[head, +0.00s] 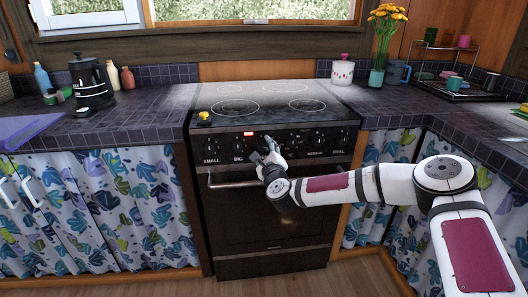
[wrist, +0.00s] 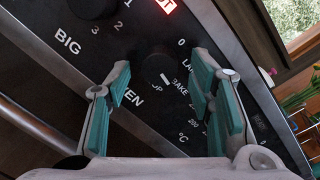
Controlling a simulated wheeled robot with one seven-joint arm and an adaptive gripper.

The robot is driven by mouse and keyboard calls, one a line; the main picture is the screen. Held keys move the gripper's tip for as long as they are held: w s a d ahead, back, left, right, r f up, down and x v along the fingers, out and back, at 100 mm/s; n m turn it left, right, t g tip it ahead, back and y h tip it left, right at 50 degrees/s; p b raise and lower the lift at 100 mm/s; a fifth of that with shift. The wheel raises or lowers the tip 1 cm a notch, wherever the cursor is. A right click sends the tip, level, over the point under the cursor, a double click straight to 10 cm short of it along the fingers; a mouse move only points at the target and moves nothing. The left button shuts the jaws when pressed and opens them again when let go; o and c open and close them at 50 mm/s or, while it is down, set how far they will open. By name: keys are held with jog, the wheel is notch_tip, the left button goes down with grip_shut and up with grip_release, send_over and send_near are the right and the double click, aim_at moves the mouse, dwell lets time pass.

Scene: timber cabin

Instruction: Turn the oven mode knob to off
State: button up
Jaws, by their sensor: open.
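The oven (head: 265,215) stands in the middle of the head view, with a black control panel along its top front edge. In the wrist view the oven mode knob (wrist: 155,66) is a round black knob with a short white mark. The mark points to the lower right, towards the BAKE lettering and away from the 0. My gripper (wrist: 161,72) is open, its teal-padded fingers on either side of the knob. I cannot tell whether they touch it. In the head view my gripper (head: 267,150) is in front of the panel and hides its middle.
A red display (wrist: 165,6) and the BIG burner knob (wrist: 92,6) are beside the mode knob. The oven door handle (head: 235,183) runs below the panel. A yellow object (head: 204,116) sits on the hob's left front corner. Dark tiled counters flank the oven.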

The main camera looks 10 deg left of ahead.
grip_shut()
jog(key=shift+a+r+n, duration=0.1)
jog(key=shift+n, duration=0.2)
jog(key=n+p, duration=0.1)
jog(key=n, duration=0.2)
jog(key=shift+r, duration=0.15)
jog(key=n, duration=0.6)
jog(key=shift+g+h+p, duration=0.3)
jog(key=shift+p, duration=0.05)
jog(key=n, duration=0.4)
jog(key=shift+a+n+h, duration=0.1)
jog(key=shift+n+h, duration=0.2)
jog(key=n+b, duration=0.1)
jog(key=n, duration=0.3)
jog(key=shift+n+b, duration=0.3)
jog(key=shift+b, duration=0.05)
jog(key=shift+n+h, duration=0.3)
